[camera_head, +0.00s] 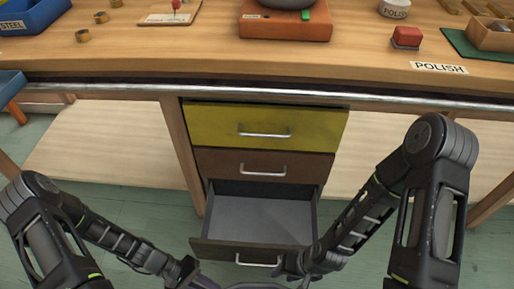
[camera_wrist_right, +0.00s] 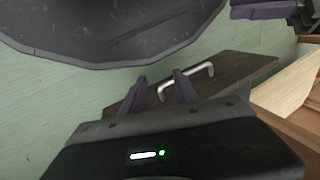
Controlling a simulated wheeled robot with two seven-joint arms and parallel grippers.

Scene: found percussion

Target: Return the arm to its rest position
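My right gripper (camera_wrist_right: 158,82) has its two purple fingers apart with nothing visibly clamped between them. The bottom drawer's silver handle (camera_wrist_right: 187,82) shows just beyond its fingertips; contact cannot be told. In the head view my right gripper (camera_head: 291,268) is low, by the right end of the bottom drawer front. Its arm comes down from the right, elbow raised. My left arm comes in from the lower left, and its gripper (camera_head: 198,279) is at the bottom edge, partly cut off. Its finger opening cannot be made out.
The bottom drawer (camera_head: 262,216) is pulled out and looks empty. The brown drawer (camera_head: 225,163) and yellow drawer (camera_head: 210,122) above are shut. The workbench top (camera_head: 200,55) holds an orange box (camera_head: 262,25), a red block (camera_head: 407,34) and a "POLISH" label (camera_head: 438,67).

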